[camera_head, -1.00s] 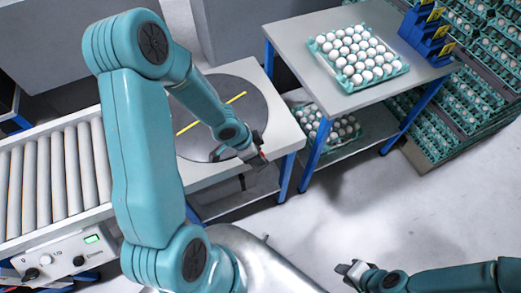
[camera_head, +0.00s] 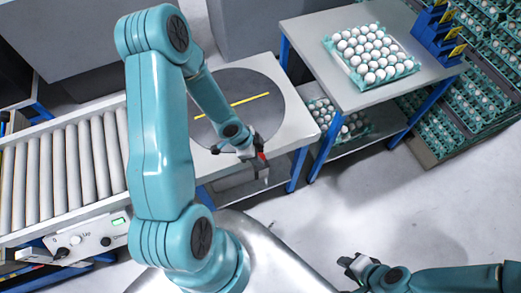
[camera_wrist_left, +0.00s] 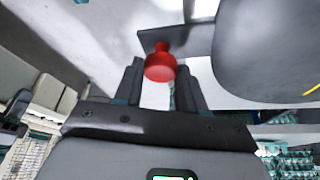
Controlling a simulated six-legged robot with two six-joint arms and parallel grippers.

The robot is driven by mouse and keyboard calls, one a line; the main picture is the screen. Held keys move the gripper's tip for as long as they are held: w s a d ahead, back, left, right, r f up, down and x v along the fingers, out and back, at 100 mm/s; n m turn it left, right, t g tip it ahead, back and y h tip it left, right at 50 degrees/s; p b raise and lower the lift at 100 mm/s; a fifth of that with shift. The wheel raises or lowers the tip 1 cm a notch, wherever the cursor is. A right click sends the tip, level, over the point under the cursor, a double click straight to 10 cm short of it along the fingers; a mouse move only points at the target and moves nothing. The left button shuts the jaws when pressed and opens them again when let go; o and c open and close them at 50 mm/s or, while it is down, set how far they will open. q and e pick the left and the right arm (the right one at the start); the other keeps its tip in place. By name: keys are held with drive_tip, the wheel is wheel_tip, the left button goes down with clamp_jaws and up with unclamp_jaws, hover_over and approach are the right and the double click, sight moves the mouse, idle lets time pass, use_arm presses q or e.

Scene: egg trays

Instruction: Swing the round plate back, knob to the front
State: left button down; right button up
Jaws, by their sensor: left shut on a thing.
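The round grey plate (camera_head: 265,112) lies on the white table, with a yellow line (camera_head: 250,99) across it running up to the right. My left arm reaches over the plate and hides part of it. My left gripper (camera_head: 262,164) is at the plate's front edge, shut on the red knob (camera_wrist_left: 160,66). In the left wrist view the knob sits between the two fingers, under a dark tab (camera_wrist_left: 190,38) beside the plate (camera_wrist_left: 255,55). My right gripper (camera_head: 350,264) is low at the right, away from the plate; its opening is too small to judge.
A roller conveyor (camera_head: 60,168) adjoins the table (camera_head: 300,125) at the left, with a control box (camera_head: 90,240) in front. At the right, a shelf table (camera_head: 310,50) bears a tray of eggs (camera_head: 410,72). Stacked egg trays (camera_head: 480,105) stand behind. The floor (camera_head: 320,225) in front is clear.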

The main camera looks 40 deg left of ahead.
use_arm(q)
drive_tip(key=shift+a+r, duration=0.1)
drive_tip(key=shift+a, duration=0.15)
drive_tip(key=shift+s+m, duration=0.25)
drive_tip(key=shift+m, duration=0.05)
drive_tip(key=c, duration=0.7)
unclamp_jaws()
drive_tip(key=shift+s, duration=0.1)
drive_tip(key=shift+a, duration=0.1)
